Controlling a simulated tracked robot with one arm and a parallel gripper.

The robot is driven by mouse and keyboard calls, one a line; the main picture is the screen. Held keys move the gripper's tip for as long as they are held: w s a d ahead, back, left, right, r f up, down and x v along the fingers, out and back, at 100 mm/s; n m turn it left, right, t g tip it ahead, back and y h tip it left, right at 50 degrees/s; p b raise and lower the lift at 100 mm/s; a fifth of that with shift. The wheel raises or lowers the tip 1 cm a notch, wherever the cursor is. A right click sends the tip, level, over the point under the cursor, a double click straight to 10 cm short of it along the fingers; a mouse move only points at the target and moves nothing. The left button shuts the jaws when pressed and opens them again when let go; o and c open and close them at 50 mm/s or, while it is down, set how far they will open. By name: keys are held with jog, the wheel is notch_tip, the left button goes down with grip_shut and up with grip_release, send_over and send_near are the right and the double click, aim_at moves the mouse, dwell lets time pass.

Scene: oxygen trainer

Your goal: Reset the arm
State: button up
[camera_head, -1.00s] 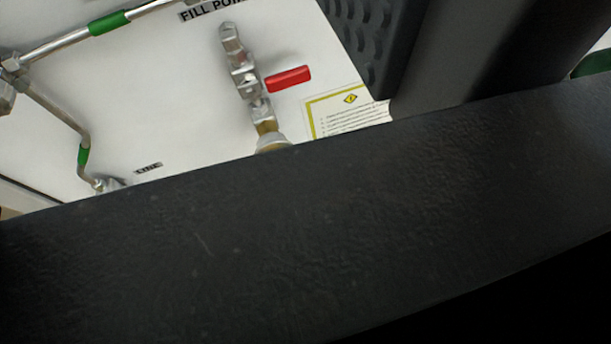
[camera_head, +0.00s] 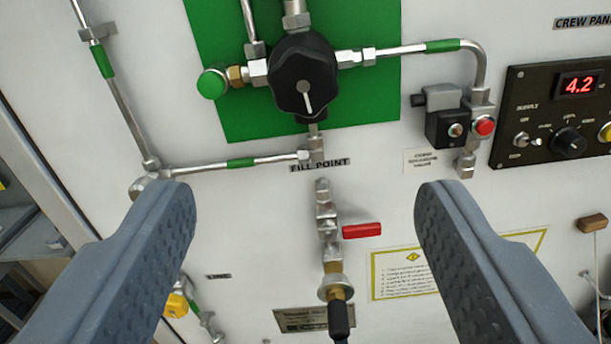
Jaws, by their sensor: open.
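My gripper (camera_head: 305,212) is open, with its two grey textured fingers spread wide at the left and right of the view. Nothing is between the fingers except the panel behind them. Framed between them is the fill point valve (camera_head: 327,215) with a red lever (camera_head: 361,230) pointing right. A brass fitting with a black hose end (camera_head: 338,315) hangs below that valve. The gripper appears apart from the panel.
A black regulator knob (camera_head: 303,80) sits on a green plate (camera_head: 225,30) above. A crew panel (camera_head: 550,115) reading 4.2 and a solenoid valve with a red button (camera_head: 484,126) are at right. Pipes with green bands run across the white panel. A shelf (camera_head: 25,200) stands at far left.

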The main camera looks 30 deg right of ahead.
jog(key=w+a+r+n+y+b, duration=0.1)
jog(key=a+r+n+y+b, duration=0.15)
jog(key=a+r+y, duration=0.4)
jog(key=a+r+n+y+b, duration=0.2)
jog(key=a+r+n+y, duration=0.1)
jog(key=a, duration=0.6)
jog(key=s+d+r+n+b, duration=0.2)
jog(key=s+d+r, duration=0.3)
jog(key=s+r, duration=0.5)
notch_tip(320, 180, up, 3)
jog(key=shift+r+n, duration=0.1)
jog(key=shift+n, duration=0.45)
jog(key=shift+y, duration=0.25)
